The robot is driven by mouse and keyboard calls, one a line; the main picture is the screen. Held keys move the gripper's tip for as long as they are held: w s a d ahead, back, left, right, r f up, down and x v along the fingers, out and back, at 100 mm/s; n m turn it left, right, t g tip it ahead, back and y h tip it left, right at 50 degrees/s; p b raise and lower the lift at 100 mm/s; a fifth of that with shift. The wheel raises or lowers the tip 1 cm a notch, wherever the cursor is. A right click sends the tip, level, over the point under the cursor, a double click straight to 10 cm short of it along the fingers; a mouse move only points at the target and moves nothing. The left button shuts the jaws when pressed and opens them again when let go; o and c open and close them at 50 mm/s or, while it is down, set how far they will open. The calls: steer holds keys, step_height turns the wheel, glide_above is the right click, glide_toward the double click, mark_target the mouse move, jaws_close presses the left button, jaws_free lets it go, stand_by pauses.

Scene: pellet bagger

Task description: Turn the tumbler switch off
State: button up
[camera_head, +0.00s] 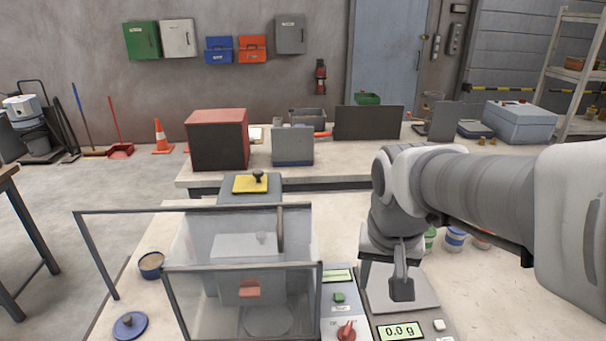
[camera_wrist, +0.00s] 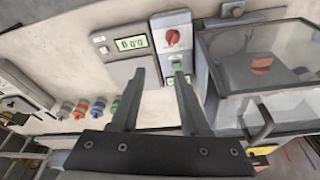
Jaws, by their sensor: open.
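A red rotary knob (camera_head: 346,331), the only turning switch I can see, sits on the grey control panel (camera_head: 334,316) beside the clear-walled machine (camera_head: 243,300). The knob also shows in the wrist view (camera_wrist: 172,38), beyond my fingertips; its exact setting is too small to read. A green button (camera_head: 339,298) and a small green display (camera_head: 338,275) are on the same panel. My gripper (camera_head: 401,290) is open and empty, above the scale to the right of the panel. In the wrist view my fingers (camera_wrist: 159,73) are spread, apart from the knob.
A scale with a display reading 0.0 g (camera_head: 400,331) stands right of the panel. The machine's open-topped frame and raised bar (camera_head: 195,209) stand to the left. Several paint-like pots (camera_head: 455,238) stand behind my arm.

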mark_target(347, 330)
steer(key=w+a+f+m+g+p, duration=0.2)
steer(key=w+f+m+g+p, duration=0.15)
steer(key=w, duration=0.25)
steer(key=shift+n+t+y, duration=0.35)
steer(key=shift+n+y, duration=0.05)
steer(key=shift+n, duration=0.05)
step_height(347, 330, down, 18)
steer(key=shift+s+a+r+b, duration=0.1)
steer(key=shift+r+b, duration=0.05)
steer(key=shift+b, duration=1.05)
steer(key=shift+c, duration=0.3)
jaws_close()
